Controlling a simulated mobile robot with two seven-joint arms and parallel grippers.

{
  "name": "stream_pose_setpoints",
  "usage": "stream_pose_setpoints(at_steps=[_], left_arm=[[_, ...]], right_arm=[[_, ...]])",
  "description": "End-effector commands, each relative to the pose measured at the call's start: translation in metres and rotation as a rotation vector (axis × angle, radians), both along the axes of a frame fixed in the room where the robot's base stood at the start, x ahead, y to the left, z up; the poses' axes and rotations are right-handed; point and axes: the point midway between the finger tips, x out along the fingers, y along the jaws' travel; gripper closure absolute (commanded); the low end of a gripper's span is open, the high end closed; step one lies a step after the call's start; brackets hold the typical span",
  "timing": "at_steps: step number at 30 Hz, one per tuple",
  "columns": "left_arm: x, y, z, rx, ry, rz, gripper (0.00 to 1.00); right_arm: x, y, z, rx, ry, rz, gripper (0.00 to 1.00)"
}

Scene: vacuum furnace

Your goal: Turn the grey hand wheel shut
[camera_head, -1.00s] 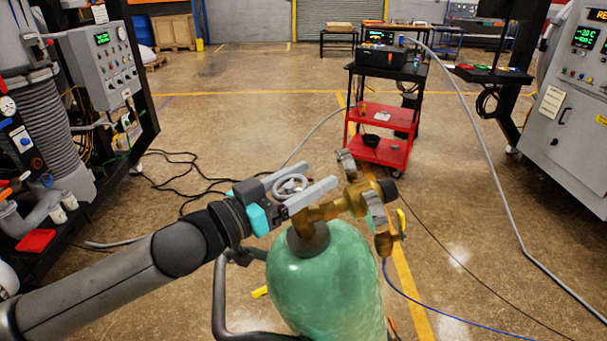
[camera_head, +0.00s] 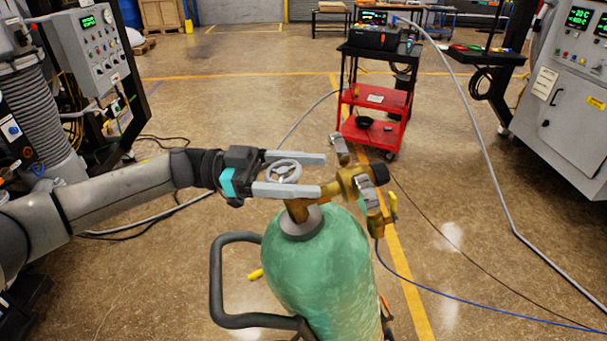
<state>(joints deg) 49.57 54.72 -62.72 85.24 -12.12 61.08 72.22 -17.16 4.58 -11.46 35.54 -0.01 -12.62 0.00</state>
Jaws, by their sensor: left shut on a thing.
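The grey hand wheel (camera_head: 284,171) sits on top of the brass valve (camera_head: 347,187) of a green gas cylinder (camera_head: 318,265). My left gripper (camera_head: 321,175) reaches in from the left with one grey finger on the far side of the wheel and one on the near side. It is shut on the wheel, with the fingertips extending past it to the right. The near finger hides part of the valve stem below the wheel. My right gripper is out of view.
The cylinder stands by a dark tubular frame (camera_head: 216,285). A blue hose (camera_head: 450,312) runs from the brass fitting to the right. A red cart (camera_head: 374,134) stands behind, a grey control cabinet (camera_head: 565,120) at right and a panel (camera_head: 92,50) at left. Open floor lies between them.

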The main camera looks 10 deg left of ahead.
Motion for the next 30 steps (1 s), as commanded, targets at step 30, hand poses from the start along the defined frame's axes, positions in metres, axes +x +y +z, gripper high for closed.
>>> stream_pose_setpoints(at_steps=[30], left_arm=[[-0.023, 0.005, -0.006, 0.077, -0.168, -0.717, 0.82]], right_arm=[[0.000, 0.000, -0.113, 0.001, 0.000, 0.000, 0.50]])
